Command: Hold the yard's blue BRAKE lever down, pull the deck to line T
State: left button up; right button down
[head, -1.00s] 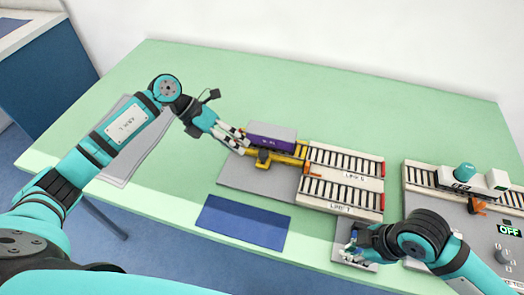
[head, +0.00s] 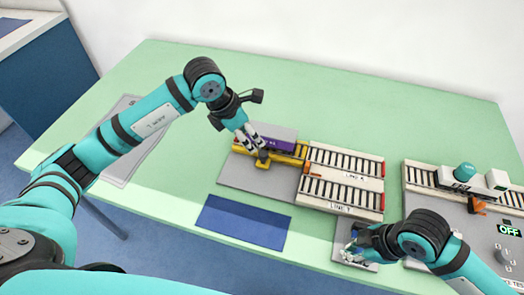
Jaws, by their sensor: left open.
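The yellow deck (head: 292,159) lies on its grey base (head: 236,180), with a purple block (head: 282,145) on it. A small dark yellow handle (head: 263,162) sticks out from the deck's near side. My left gripper (head: 258,147) is open, just above and behind this handle, partly covering the purple block. I cannot tell whether it touches. My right gripper (head: 350,252) is low at a small grey plate (head: 341,229). The blue BRAKE lever cannot be made out there; the gripper may hide it.
A dark blue mat (head: 242,222) lies in front of the deck's base. The green table (head: 300,100) is clear behind.

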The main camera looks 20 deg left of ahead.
aim_at(263, 153)
pick_arm(q)
jog(key=x, duration=1)
jog(key=shift+f, duration=0.15)
jog(key=shift+w, duration=0.1)
grip_shut()
